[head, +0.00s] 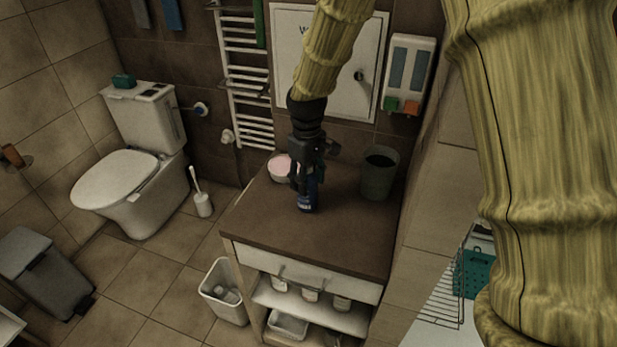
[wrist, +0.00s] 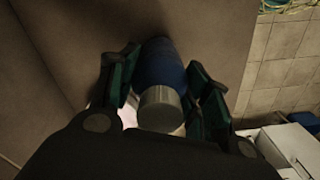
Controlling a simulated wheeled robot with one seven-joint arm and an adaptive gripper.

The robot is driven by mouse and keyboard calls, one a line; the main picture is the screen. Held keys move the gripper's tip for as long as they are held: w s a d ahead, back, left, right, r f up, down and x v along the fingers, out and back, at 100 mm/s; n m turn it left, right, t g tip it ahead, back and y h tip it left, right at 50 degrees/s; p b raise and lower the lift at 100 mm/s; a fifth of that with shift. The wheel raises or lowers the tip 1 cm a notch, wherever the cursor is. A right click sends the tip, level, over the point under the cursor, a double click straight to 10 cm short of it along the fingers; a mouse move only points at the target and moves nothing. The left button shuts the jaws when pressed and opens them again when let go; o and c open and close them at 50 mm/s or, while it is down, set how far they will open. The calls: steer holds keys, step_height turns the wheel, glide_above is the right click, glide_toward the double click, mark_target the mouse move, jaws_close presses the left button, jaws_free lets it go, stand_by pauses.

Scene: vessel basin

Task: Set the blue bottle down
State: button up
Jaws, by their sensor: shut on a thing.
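The blue bottle (head: 307,196) is upright in the head view, at the brown cabinet top (head: 300,231). I cannot tell whether its base touches the top. My gripper (head: 304,178) is shut on the bottle from above and hides its upper part. In the wrist view the blue bottle (wrist: 160,65) with its grey cap (wrist: 160,108) sits between the two green-dark fingers of my gripper (wrist: 165,85).
A pinkish-white bowl (head: 279,168) stands just left of the bottle and partly behind my gripper. A grey-green bin-like cup (head: 378,174) stands to the right. The front of the cabinet top is clear. A wall dispenser (head: 409,73) hangs behind.

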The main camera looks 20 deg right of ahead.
steer(key=shift+f, duration=0.15)
steer(key=o, duration=1.1)
steer(key=shift+o, duration=0.2)
